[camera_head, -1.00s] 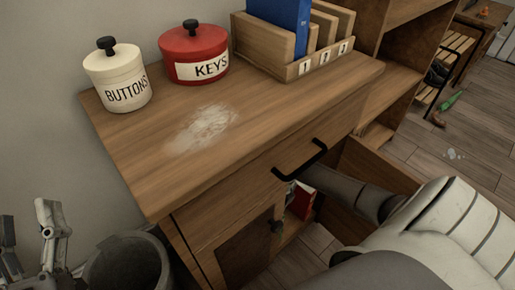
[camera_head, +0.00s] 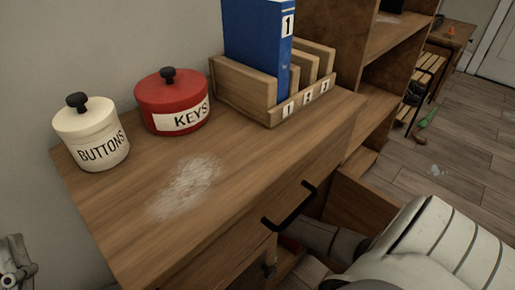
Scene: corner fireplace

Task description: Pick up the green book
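I see no green book in the head view. A blue binder (camera_head: 256,40) marked 1 stands upright in a wooden file holder (camera_head: 238,95) on the cabinet top (camera_head: 130,200). My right arm comes in from the lower right and reaches under the drawer handle (camera_head: 290,208), toward the cabinet's open lower part. Its gripper is hidden behind the cabinet front. My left gripper (camera_head: 16,264) is only partly in view at the lower left edge, away from the cabinet, with no held thing visible.
A cream BUTTONS jar (camera_head: 92,135) and a red KEYS jar (camera_head: 172,104) stand on the cabinet top. Shelves (camera_head: 385,75) stand behind. A green bottle (camera_head: 427,119) lies on the floor (camera_head: 455,150).

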